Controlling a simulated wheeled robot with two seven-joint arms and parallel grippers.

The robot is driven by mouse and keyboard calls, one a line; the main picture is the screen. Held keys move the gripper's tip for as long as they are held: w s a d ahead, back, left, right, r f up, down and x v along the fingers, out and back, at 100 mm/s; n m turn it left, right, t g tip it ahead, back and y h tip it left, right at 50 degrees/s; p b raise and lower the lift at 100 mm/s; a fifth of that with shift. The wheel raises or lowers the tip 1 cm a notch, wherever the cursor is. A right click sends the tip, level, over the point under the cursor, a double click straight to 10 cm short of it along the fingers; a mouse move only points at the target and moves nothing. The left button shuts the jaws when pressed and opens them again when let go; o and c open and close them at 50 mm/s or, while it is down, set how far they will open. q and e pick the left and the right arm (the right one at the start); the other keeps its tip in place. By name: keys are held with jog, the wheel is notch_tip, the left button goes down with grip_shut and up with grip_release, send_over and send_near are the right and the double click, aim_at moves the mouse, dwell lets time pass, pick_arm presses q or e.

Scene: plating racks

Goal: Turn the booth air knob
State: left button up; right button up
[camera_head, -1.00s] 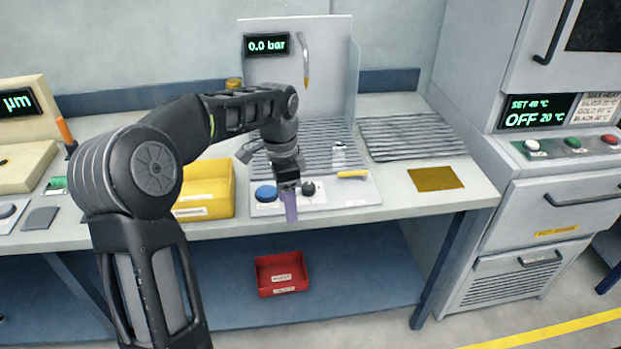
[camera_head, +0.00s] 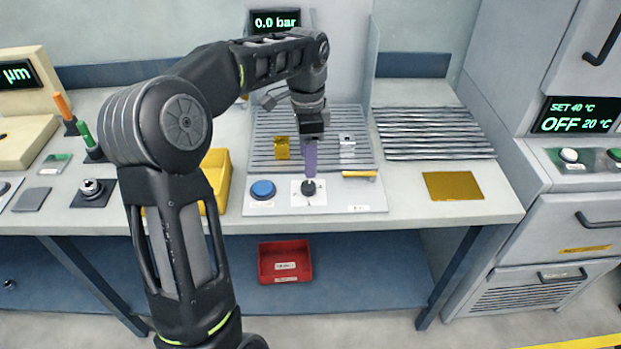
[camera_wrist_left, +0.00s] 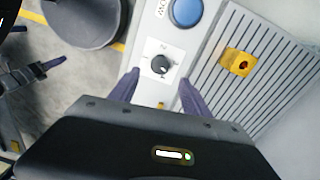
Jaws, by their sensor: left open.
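The black booth air knob (camera_head: 308,187) sits on a white label on the panel at the front of the spray booth (camera_head: 336,205). The booth's display (camera_head: 275,21) reads 0.0 bar. My left gripper (camera_head: 310,172) points down just above the knob, its purple fingers apart and empty. In the left wrist view the knob (camera_wrist_left: 160,65) shows ahead of the gap between the two open fingers (camera_wrist_left: 156,90), and the fingers do not appear to touch it. My right gripper is not clearly seen in the head view.
A blue button (camera_head: 263,190) is left of the knob. Gold (camera_head: 282,148) and silver (camera_head: 347,147) pieces stand on the slatted grille behind. A yellow bin (camera_head: 215,180) is at the left, a gold plate (camera_head: 453,186) at the right, and a red bin (camera_head: 285,262) below.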

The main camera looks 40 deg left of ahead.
aim_at(309, 185)
pick_arm(q)
jog(key=shift+s+d+f+p, duration=0.1)
jog(key=shift+f+p, duration=0.25)
jog(key=shift+f, duration=3.6)
jog(key=shift+c, duration=0.3)
grip_shut()
